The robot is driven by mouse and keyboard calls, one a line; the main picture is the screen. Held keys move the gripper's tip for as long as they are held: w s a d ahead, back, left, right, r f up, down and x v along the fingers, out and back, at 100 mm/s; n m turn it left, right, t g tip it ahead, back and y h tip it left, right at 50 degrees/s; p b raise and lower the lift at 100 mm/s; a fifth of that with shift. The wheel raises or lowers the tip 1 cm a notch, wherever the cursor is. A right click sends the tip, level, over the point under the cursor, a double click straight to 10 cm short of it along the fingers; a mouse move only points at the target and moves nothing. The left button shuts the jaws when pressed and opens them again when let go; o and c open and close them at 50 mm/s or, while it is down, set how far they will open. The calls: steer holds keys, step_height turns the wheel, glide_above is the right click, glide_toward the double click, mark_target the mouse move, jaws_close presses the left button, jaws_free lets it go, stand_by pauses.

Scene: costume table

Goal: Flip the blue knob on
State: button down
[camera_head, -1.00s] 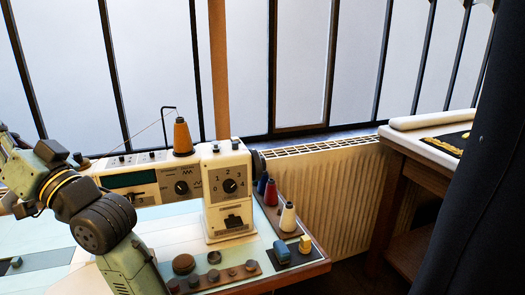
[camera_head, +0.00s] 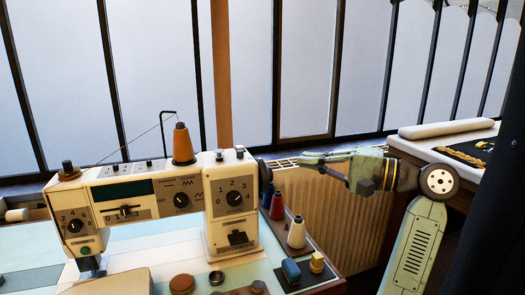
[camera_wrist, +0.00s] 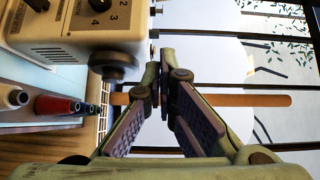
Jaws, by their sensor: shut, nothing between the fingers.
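The blue knob (camera_head: 291,270) is a small blue block on a dark plate (camera_head: 318,277) at the table's front right corner. A yellow knob (camera_head: 317,262) stands just right of it on the same plate. My gripper (camera_head: 303,160) is high and behind the knobs, just right of the sewing machine's dark handwheel (camera_head: 265,173), pointing left. In the wrist view its fingers (camera_wrist: 166,62) are closed together with nothing between them. The blue knob does not show in the wrist view. Whether it is on or off cannot be told.
The cream sewing machine (camera_head: 222,225) stands left of the knobs. Blue (camera_head: 267,192), red (camera_head: 276,206) and white (camera_head: 296,234) spools stand behind them. Brown round parts (camera_head: 182,284) lie to their left. A radiator (camera_head: 345,220) and windows are behind; another table (camera_head: 410,152) is right.

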mark_target(254, 161)
steer(key=shift+s+d, duration=0.1)
steer(key=shift+d, duration=0.2)
steer(key=p+x, duration=0.3)
steer(key=x, duration=1.1)
steer(key=shift+r, duration=0.15)
steer(key=shift+a, duration=0.15)
